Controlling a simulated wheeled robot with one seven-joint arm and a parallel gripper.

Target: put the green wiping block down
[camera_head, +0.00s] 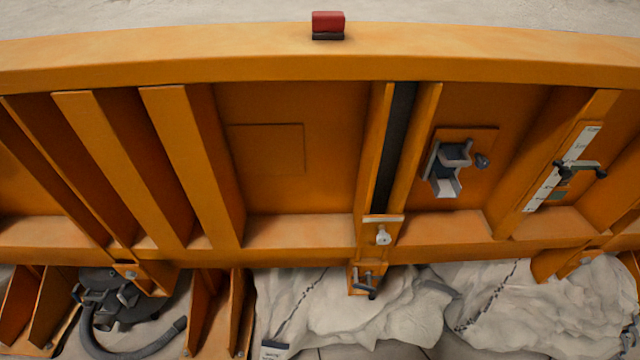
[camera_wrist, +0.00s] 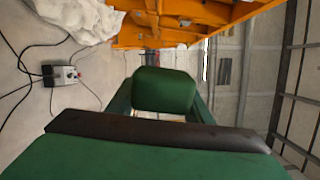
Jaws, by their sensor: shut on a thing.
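The green wiping block (camera_wrist: 165,88) is in the middle of the wrist view, a rounded green shape. My gripper (camera_wrist: 165,101) is shut on it, with a dark green finger at each side. The wide green body with a dark band across the bottom of the wrist view is close to the camera and appears to be part of my gripper. The block's underside is hidden, and I see no surface touching it. Neither my gripper nor the green block shows in the head view.
A red block with a dark base (camera_head: 328,24) sits on the top rim of the orange sandbed (camera_head: 180,55). The rim is clear on both sides of it. Below are ribs, a metal bracket (camera_head: 447,170) and a scale (camera_head: 562,168). A grey box with cables (camera_wrist: 60,75) lies on the floor.

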